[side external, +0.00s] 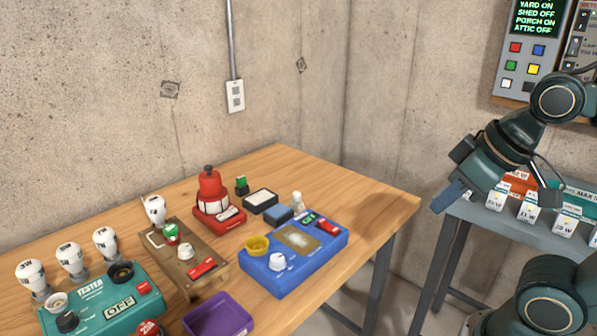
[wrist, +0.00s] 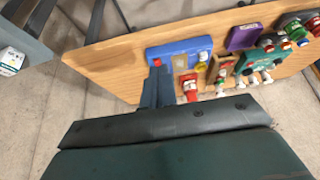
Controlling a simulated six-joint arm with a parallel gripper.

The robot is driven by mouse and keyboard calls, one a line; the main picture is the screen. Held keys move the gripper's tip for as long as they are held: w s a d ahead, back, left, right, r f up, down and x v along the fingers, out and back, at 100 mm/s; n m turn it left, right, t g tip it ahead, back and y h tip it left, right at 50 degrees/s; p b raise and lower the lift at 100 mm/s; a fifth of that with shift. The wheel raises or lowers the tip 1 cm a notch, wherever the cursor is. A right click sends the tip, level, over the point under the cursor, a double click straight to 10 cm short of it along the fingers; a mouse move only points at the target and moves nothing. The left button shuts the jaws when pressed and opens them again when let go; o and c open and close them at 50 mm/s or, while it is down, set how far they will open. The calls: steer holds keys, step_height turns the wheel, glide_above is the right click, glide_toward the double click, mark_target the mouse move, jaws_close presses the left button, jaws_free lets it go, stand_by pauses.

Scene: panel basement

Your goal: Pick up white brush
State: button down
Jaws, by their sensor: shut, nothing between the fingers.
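No item is clearly recognisable as a white brush. A small white upright object (side external: 297,201) stands behind the blue box (side external: 318,252), beside a small blue block (side external: 278,214); it is too small to identify for certain. My gripper (side external: 448,198) is shut and empty, in the air off the right end of the wooden table, well away from the white object. In the wrist view the closed fingers (wrist: 157,88) point toward the blue box (wrist: 205,43). I cannot make out the white object in the wrist view.
The wooden table (side external: 345,177) also holds a red lantern-like device (side external: 209,187), a dark tray (side external: 260,201), a wooden board (side external: 210,284), a green tester (side external: 92,301), a purple tray (side external: 218,316) and several white bulbs. A grey bench (side external: 463,209) stands right. The table's far right corner is clear.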

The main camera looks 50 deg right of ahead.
steer(key=c, duration=0.8)
jaws_free()
